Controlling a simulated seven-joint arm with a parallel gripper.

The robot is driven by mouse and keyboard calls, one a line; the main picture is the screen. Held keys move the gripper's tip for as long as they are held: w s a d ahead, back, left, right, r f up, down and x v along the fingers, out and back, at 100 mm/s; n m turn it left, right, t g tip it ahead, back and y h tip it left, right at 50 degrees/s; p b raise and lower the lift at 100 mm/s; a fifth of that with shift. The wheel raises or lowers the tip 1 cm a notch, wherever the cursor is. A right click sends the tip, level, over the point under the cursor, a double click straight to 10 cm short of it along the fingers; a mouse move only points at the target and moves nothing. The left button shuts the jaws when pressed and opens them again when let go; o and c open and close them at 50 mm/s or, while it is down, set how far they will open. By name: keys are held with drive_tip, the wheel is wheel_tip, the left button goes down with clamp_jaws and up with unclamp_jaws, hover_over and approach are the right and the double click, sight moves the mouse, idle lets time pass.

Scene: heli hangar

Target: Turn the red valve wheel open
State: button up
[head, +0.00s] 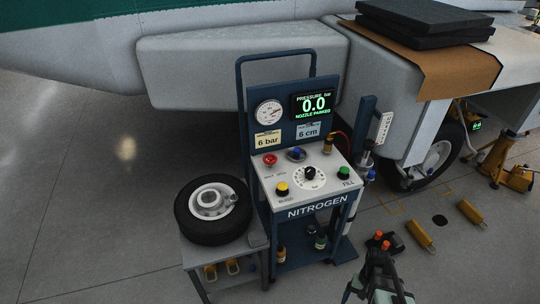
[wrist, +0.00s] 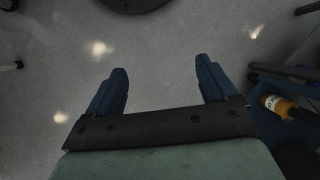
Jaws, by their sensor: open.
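The red valve wheel (head: 270,159) sits on the left back part of the nitrogen cart's white top panel (head: 326,162). Small lettering beside it is too small to read surely. My gripper (head: 378,240) is low at the front right of the cart in the head view, apart from the wheel. In the wrist view its two blue fingers (wrist: 160,82) are spread wide with only grey floor between them. The wheel does not show in the wrist view. The cart's display (head: 313,103) reads 0.0 bar and "nozzle parked".
A yellow knob (head: 282,188), a green knob (head: 344,172), a black dial (head: 309,174) and a blue knob (head: 296,153) share the panel. A tyre (head: 213,209) lies on a stand at left. Yellow chocks (head: 420,235) lie on the floor at right. The aircraft overhangs behind.

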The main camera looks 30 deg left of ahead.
drive_tip(key=w+a+r+t, duration=0.2)
drive_tip(key=w+a+r, duration=0.9)
drive_tip(key=w+r, duration=0.3)
drive_tip(key=shift+n+t+y, duration=0.5)
drive_tip(key=shift+n, duration=0.2)
drive_tip(key=w+a+r, duration=0.2)
drive_tip(key=a+r, duration=0.2)
drive_tip(key=r, duration=0.2)
drive_tip(key=w+a+r, duration=0.3)
drive_tip(key=a+r, duration=0.2)
drive_tip(key=r, duration=0.1)
drive_tip(key=w+a+r, duration=0.3)
drive_tip(key=a+r, duration=0.2)
drive_tip(key=r, duration=0.1)
drive_tip(key=shift+r, duration=0.2)
drive_tip(key=w+a+r+m, duration=0.1)
drive_tip(key=w+a+r, duration=0.2)
drive_tip(key=a+r, duration=0.45)
wheel_tip(320, 180, up, 4)
drive_tip(key=m+t+h, duration=0.1)
drive_tip(key=m+t, duration=0.1)
drive_tip(key=m, duration=0.1)
hover_over(270, 157)
wheel_tip(270, 157, down, 14)
drive_tip(key=shift+s+f, duration=0.1)
drive_tip(key=c, duration=1.1)
